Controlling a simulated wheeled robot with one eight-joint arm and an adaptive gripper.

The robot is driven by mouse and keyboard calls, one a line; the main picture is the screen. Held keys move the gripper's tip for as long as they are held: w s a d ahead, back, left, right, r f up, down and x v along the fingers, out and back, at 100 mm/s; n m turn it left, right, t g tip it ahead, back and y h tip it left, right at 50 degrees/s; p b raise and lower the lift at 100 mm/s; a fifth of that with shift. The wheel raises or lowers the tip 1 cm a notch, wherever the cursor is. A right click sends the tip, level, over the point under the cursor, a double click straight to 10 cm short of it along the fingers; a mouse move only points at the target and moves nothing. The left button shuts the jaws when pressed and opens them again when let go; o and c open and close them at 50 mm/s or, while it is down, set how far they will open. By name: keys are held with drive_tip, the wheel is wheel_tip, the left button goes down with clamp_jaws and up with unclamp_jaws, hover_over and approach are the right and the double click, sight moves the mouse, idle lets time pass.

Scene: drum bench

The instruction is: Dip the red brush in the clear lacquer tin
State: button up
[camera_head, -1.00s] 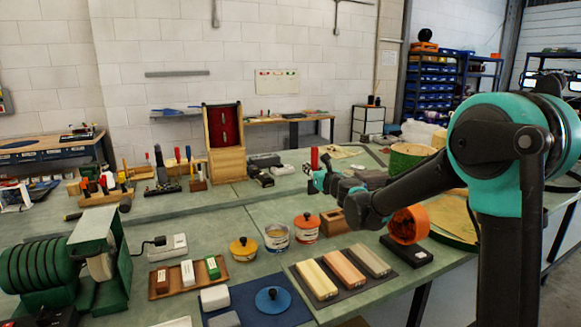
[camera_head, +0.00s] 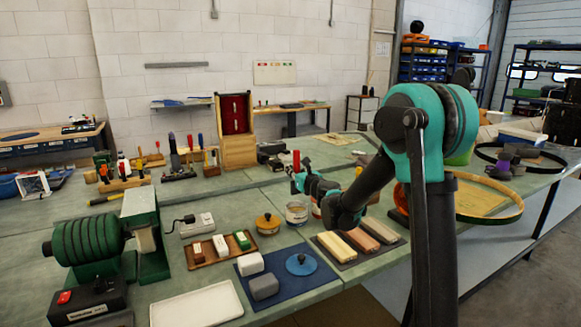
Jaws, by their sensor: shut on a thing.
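My gripper (camera_head: 299,182) is shut on the red brush (camera_head: 296,160), whose red handle stands upright above the fingers. The brush's lower end is too small to make out. The gripper is in the air over the bench, just above and behind an open tin (camera_head: 297,214) with a pale label and yellowish contents. The label is too small to read. I see a gap between gripper and tin. A tin with a yellow-orange lid (camera_head: 268,224) stands to its left. Another tin to its right is mostly hidden by my arm. A round blue lid (camera_head: 300,264) lies in front.
The blue mat (camera_head: 283,288) holds the lid and grey-white blocks. A wooden tray (camera_head: 217,252) of small blocks is left of the tins. Sanding blocks (camera_head: 357,241) lie at right. A green grinder (camera_head: 92,244) stands far left. An orange spool is partly behind my arm.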

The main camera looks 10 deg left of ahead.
drive_tip(key=shift+d+f, duration=0.1)
drive_tip(key=shift+f, duration=4.75)
wheel_tip(320, 180, up, 7)
drive_tip(key=shift+r, duration=0.2)
